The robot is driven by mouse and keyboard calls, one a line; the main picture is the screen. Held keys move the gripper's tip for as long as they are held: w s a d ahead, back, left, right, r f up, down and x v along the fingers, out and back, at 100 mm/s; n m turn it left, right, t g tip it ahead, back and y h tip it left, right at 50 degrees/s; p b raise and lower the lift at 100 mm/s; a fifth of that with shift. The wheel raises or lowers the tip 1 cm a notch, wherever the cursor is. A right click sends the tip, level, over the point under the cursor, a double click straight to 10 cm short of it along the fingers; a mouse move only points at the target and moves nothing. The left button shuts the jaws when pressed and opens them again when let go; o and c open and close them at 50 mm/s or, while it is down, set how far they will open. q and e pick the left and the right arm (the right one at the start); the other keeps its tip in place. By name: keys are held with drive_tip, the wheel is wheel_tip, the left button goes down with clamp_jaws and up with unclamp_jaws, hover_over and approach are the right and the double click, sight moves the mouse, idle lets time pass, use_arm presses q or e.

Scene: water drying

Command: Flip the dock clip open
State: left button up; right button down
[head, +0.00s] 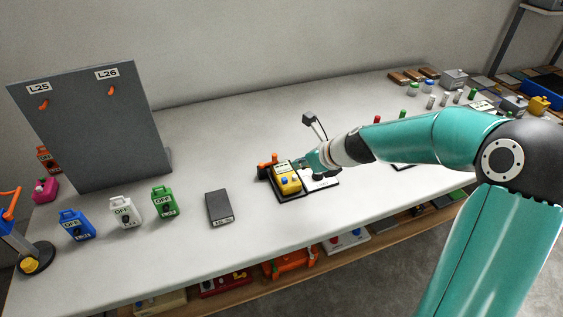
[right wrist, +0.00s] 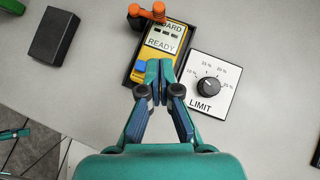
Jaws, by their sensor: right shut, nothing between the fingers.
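The dock is a black tray (right wrist: 128,68) holding a yellow meter (right wrist: 176,38) with a READY label and a blue button (right wrist: 139,68). They also show in the head view, the tray (head: 290,197) and the meter (head: 283,171). The orange clip (right wrist: 146,14) is at the meter's far end, at the top edge of the right wrist view; it also shows in the head view (head: 267,161). I cannot tell whether it is open. My right gripper (right wrist: 160,66) is shut and empty over the meter's near part, apart from the clip. It partly hides the meter. My left gripper is out of view.
A white LIMIT dial plate (right wrist: 212,84) lies just right of the dock. A dark block (head: 219,206) lies to the left, with green (head: 164,201), white (head: 125,212) and blue (head: 76,226) jugs beyond. A grey board (head: 90,130) stands behind them. Bare table separates block and dock.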

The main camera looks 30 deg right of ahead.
sight(293, 174)
drive_tip(key=b+x, duration=0.1)
drive_tip(key=x, duration=0.3)
drive_tip(key=shift+s, duration=0.1)
drive_tip(key=w, duration=0.1)
drive_tip(key=w+p, duration=0.1)
drive_tip(key=shift+w+a+r, duration=0.2)
drive_tip(key=shift+w, duration=0.1)
drive_tip(key=shift+w+a+f+p, duration=0.1)
drive_tip(key=shift+w+p, duration=0.35)
drive_tip(key=shift+w, duration=0.3)
drive_tip(key=shift+a, duration=0.1)
